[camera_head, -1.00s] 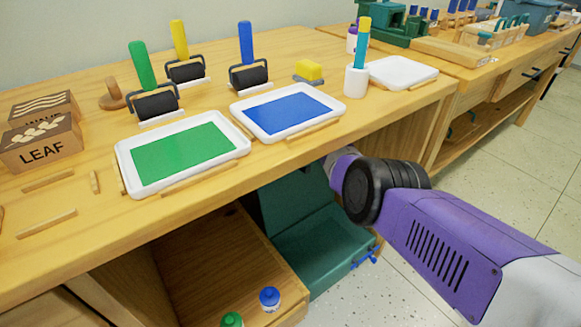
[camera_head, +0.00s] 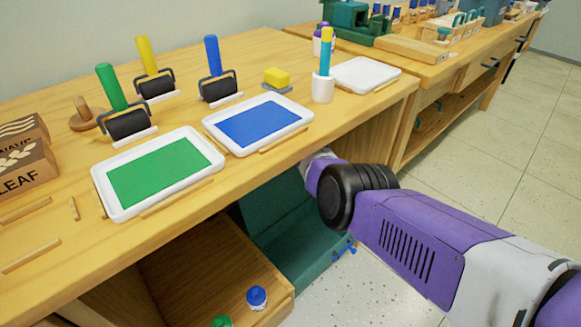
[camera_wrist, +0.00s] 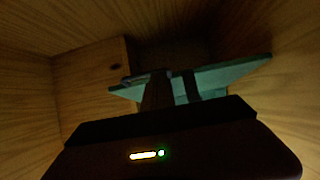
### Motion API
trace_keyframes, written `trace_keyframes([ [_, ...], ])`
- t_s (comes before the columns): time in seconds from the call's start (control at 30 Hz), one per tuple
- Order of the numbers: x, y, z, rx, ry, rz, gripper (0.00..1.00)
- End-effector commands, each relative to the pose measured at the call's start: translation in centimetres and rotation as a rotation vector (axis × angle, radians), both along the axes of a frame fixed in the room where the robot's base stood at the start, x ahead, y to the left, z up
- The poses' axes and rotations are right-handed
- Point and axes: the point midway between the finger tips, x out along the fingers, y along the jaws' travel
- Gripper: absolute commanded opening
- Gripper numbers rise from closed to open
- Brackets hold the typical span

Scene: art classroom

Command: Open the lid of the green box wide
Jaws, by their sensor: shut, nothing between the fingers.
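The green box (camera_head: 318,255) stands low in the opening under the table, with small blue fittings at its front right. Its lid (camera_head: 272,208) is raised and leans back, partly hidden by the tabletop edge and my arm. In the wrist view the lid (camera_wrist: 235,76) shows as a tilted teal panel across the dark compartment. My gripper (camera_wrist: 172,84) is shut and empty, its dark fingers in front of the lid; I cannot tell whether they touch it. In the head view the tabletop and my wrist hide the fingers.
Wooden walls (camera_wrist: 95,85) enclose the gripper on both sides. The table (camera_head: 60,225) overhangs the box, with paint trays and rollers on top. Beside the box, a wooden drawer (camera_head: 190,265) holds a blue-capped bottle (camera_head: 257,298) and a green-capped one. Floor is clear at right.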

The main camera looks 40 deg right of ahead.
Motion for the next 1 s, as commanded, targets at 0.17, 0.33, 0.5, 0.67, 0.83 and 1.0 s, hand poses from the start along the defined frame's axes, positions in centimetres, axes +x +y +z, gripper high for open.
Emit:
trace_keyframes([
  [0.17,-1.1,0.0,2.3,0.0,0.001,-0.001,0.0],
  [0.33,-3.0,-0.1,2.5,0.001,0.004,0.0,0.0],
  [0.5,-5.4,-0.2,2.5,0.001,0.004,0.0,0.0],
  [0.67,-8.0,-0.3,2.5,0.002,0.004,-0.001,0.0],
  [0.83,-10.7,-0.4,2.4,0.0,0.004,-0.001,0.0],
  [1.0,-12.6,-0.5,2.3,0.001,0.003,0.0,0.0],
])
